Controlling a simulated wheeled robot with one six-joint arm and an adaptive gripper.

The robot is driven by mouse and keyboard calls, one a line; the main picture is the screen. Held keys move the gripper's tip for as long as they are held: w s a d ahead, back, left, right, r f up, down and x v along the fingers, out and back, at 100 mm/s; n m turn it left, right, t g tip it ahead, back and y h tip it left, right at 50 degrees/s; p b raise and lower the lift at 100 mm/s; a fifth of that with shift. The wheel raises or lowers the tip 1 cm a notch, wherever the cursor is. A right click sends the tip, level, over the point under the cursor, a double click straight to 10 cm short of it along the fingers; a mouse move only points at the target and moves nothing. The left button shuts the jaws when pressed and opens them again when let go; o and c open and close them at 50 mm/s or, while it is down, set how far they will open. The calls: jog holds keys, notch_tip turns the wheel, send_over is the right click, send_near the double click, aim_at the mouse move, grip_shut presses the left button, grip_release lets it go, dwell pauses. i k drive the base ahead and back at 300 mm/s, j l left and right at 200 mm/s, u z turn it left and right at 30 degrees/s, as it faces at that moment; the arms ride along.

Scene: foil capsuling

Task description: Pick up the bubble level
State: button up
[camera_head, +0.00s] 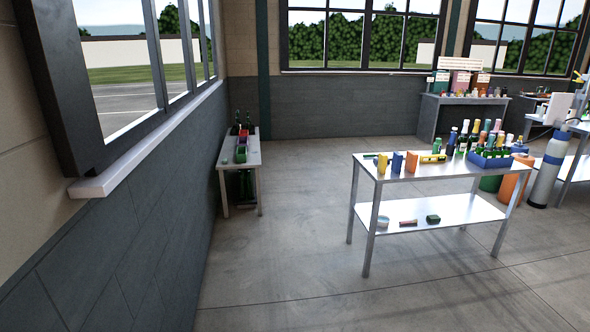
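A yellow bar-shaped thing with a dark mark (432,158), which looks like the bubble level, lies on the top of the metal table (400,172) at the right. It is small in the picture, so its details are unclear. It lies to the right of an orange cylinder (411,162) and to the left of a group of bottles. My gripper is not in view.
A blue crate of green bottles (490,158) stands on the table's right part; blue and yellow cylinders stand at its left. The lower shelf (440,211) holds a few small things. A narrow table (240,158) stands by the left wall. The floor in front is clear.

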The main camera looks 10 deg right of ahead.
aim_at(439, 157)
jog(key=i+l, duration=0.15)
jog(key=i, duration=0.4)
jog(key=i+l+u, duration=0.1)
jog(key=i, duration=0.45)
jog(key=i+l, duration=0.25)
jog(key=i, duration=0.3)
jog(key=i+l, duration=0.15)
jog(key=l, duration=0.2)
jog(key=i+l+u, duration=0.1)
jog(key=l, duration=0.2)
jog(key=i+l, duration=0.2)
jog(key=l, duration=0.15)
jog(key=i+l, duration=0.15)
jog(key=l, duration=0.2)
jog(key=i+l+u, duration=0.1)
jog(key=l, duration=0.25)
jog(key=i, duration=0.05)
